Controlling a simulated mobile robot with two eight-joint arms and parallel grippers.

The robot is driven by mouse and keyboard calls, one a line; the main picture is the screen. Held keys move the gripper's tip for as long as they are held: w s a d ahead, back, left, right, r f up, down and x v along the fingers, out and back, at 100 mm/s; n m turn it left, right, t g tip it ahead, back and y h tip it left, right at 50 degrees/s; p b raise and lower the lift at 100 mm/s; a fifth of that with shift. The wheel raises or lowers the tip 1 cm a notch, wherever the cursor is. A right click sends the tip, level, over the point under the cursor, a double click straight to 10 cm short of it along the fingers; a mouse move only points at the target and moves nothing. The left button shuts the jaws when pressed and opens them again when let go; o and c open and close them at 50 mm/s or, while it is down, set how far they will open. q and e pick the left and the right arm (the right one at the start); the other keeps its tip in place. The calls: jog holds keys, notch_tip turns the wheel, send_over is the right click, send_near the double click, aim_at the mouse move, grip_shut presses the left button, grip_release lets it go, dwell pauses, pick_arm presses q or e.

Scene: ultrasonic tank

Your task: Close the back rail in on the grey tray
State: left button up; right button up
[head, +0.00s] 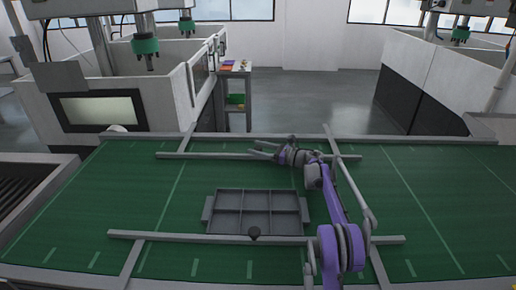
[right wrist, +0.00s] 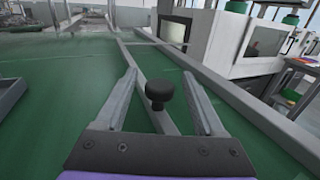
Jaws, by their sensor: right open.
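The grey tray (head: 229,211), divided into several compartments, lies on the green belt in the head view; its edge also shows at the left of the right wrist view (right wrist: 8,98). The back rail (head: 200,156) runs behind it, with a strip of green belt between them. My right gripper (head: 252,149) is over the back rail and open. In the right wrist view, a black knob (right wrist: 159,90) on the back rail (right wrist: 135,65) stands between the spread fingers. The head view hides this knob behind the gripper. My left gripper is out of view.
A front rail (head: 160,236) with a black knob (head: 254,232) lies along the tray's near side. A grey side bar (head: 345,175) crosses the belt right of my right gripper. Green belt (head: 430,200) is free at far right. White machines (head: 165,95) stand behind.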

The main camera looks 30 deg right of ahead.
grip_shut()
dwell(0.3)
dwell(1.1)
